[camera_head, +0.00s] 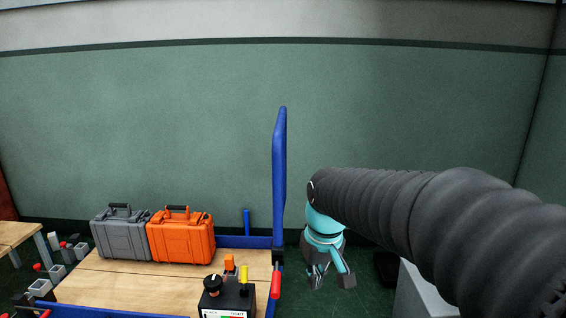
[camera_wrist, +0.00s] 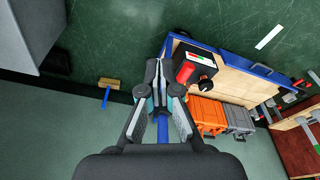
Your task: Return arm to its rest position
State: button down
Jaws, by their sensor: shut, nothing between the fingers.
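My gripper (camera_head: 331,279) hangs at the end of my arm, just right of the blue trolley handle (camera_head: 280,170), with its fingers pointing down. In the wrist view my gripper (camera_wrist: 156,70) is shut with nothing between its fingertips. My arm in its black ribbed sleeve reaches in from the right edge of the head view. The gripper is clear of the things on the trolley in the head view.
The wooden trolley top (camera_head: 110,285) carries a grey case (camera_head: 120,236), an orange case (camera_head: 181,238) and a black control box (camera_head: 225,299) with a knob. A grey block (camera_head: 420,295) stands at lower right. A green wall closes the back.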

jog(key=s+d+m+t, duration=0.1)
jog(key=s+d, duration=0.2)
jog(key=s, duration=0.3)
jog(key=s+d+m+t, duration=0.1)
jog(key=s+d, duration=0.2)
jog(key=s, duration=0.3)
jog(key=s+d+r+m+t, duration=0.1)
jog(key=s+d+m, duration=0.1)
jog(key=s, duration=0.4)
jog(key=shift+d+t+h+p, duration=0.3)
jog(key=shift+d+t+p, duration=0.1)
jog(key=shift+d, duration=0.15)
jog(key=shift+a+r, duration=0.1)
